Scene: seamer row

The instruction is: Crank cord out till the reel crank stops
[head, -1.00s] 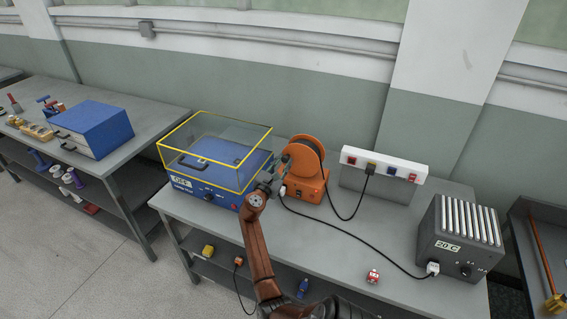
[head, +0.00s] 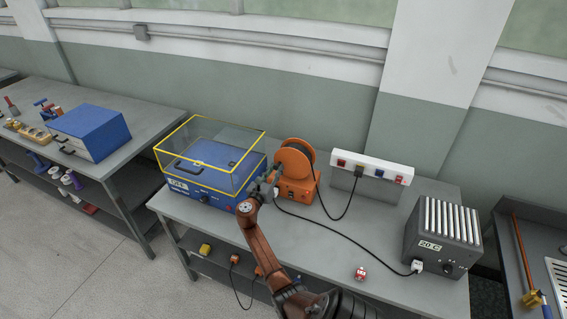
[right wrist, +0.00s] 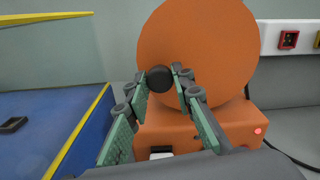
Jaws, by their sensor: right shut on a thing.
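The orange cord reel (head: 294,160) stands on the grey bench, with a black cord running out of it. In the right wrist view its round orange disc (right wrist: 205,45) fills the upper middle, above its orange base (right wrist: 180,125). The black crank knob (right wrist: 158,79) sits at the disc's left side. My right gripper (right wrist: 160,76) has its fingers around the knob and is shut on it. In the head view the right gripper (head: 274,174) is at the reel's left side, and the knob is hidden there. My left gripper is not in view.
A blue machine (head: 195,193) with a yellow-framed clear cover stands close left of the reel. A white socket strip (head: 371,167) is behind right. A grey heater (head: 441,231) and a small red-and-white item (head: 360,273) are at right. Cords cross the bench.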

